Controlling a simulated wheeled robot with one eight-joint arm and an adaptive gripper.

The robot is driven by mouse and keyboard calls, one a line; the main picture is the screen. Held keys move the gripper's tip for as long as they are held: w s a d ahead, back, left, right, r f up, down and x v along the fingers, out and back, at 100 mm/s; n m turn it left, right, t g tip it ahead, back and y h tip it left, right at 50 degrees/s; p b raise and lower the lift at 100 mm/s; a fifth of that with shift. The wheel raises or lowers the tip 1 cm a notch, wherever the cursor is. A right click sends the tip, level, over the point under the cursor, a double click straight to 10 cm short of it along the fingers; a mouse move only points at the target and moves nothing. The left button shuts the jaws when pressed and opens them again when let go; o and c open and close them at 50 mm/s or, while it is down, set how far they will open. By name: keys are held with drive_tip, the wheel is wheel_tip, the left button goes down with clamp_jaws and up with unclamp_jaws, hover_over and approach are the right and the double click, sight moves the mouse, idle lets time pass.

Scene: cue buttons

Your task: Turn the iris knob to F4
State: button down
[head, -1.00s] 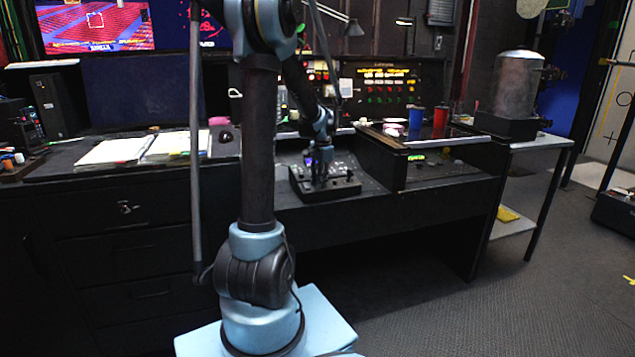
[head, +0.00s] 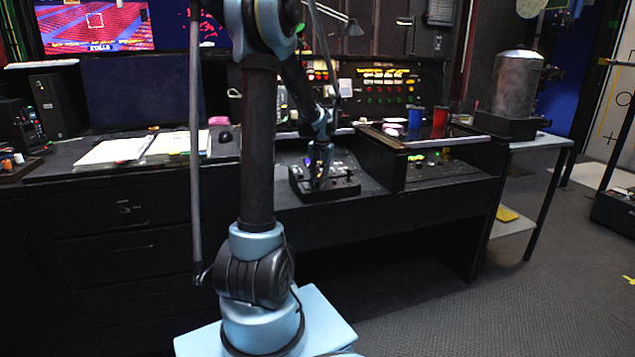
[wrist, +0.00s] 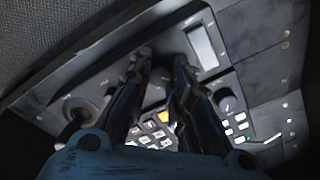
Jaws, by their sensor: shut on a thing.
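The control panel (head: 340,189) is a dark box with buttons and knobs on the desk. My gripper (head: 318,184) points down onto it, and in the wrist view my gripper's fingertips (wrist: 163,60) are close together against the panel face. They are shut on what looks like the iris knob (wrist: 160,75), a small dark round knob mostly hidden between the fingers. Its pointer and the F-number marks cannot be read in either view.
In the wrist view, another dark knob (wrist: 227,101) stands right of the fingers and a joystick (wrist: 78,110) stands left. White lit buttons (wrist: 155,130) lie close by. In the head view, a raised console (head: 440,160) stands right of the panel and open papers (head: 115,150) lie left.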

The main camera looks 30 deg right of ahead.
drive_tip(key=shift+w+a, duration=0.1)
drive_tip(key=shift+w, duration=0.05)
drive_tip(key=c, duration=1.7)
unclamp_jaws()
wheel_tip(320, 180, up, 12)
drive_tip(key=s, duration=0.1)
drive_tip(key=shift+s, duration=0.25)
